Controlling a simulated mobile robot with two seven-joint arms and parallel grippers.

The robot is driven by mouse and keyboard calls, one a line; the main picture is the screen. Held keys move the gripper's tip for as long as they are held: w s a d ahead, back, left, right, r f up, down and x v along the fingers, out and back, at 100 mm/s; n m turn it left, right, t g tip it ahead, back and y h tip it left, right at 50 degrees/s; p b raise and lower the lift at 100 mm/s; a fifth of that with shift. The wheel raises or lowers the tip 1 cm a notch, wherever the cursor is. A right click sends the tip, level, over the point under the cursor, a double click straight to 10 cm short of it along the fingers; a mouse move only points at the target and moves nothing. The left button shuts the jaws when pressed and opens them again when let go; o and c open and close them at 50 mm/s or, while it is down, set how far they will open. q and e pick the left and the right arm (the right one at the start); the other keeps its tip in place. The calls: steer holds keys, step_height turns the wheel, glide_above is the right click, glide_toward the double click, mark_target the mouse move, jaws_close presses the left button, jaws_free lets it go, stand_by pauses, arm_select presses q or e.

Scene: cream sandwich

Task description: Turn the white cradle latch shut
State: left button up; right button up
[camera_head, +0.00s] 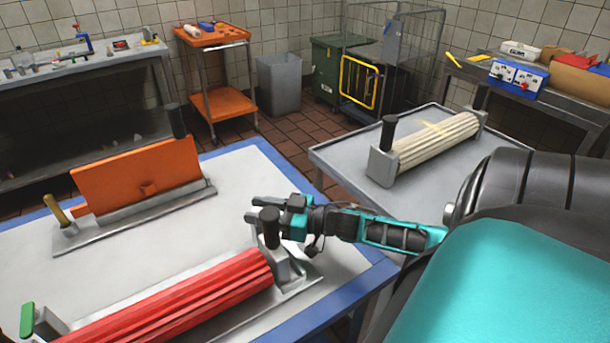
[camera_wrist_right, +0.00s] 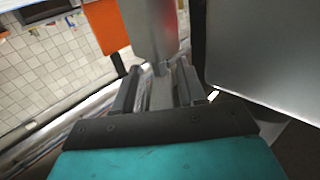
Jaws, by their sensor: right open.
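The cream-white ribbed roller (camera_head: 440,140) lies in a grey cradle (camera_head: 382,168) on the steel table at right. A black knob (camera_head: 389,132) stands upright at the cradle's near end. I cannot tell which part is the latch or how it is turned. My right gripper (camera_head: 255,211) is away to the left, at the black knob (camera_head: 270,228) of the red roller's cradle. In the right wrist view my fingers (camera_wrist_right: 156,88) are apart, with a grey metal part (camera_wrist_right: 150,28) ahead between them. My left gripper is out of view.
A red ribbed roller (camera_head: 175,310) with a green handle (camera_head: 27,320) lies on the blue-edged table (camera_head: 270,150). An orange plate (camera_head: 138,175) stands behind it. The steel table (camera_head: 340,155) has bare room left of the cream roller's cradle.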

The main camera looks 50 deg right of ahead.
steer(key=shift+s+a+f, duration=0.1)
steer(key=shift+a+f, duration=0.05)
steer(key=shift+a, duration=0.05)
steer(key=shift+y, duration=0.3)
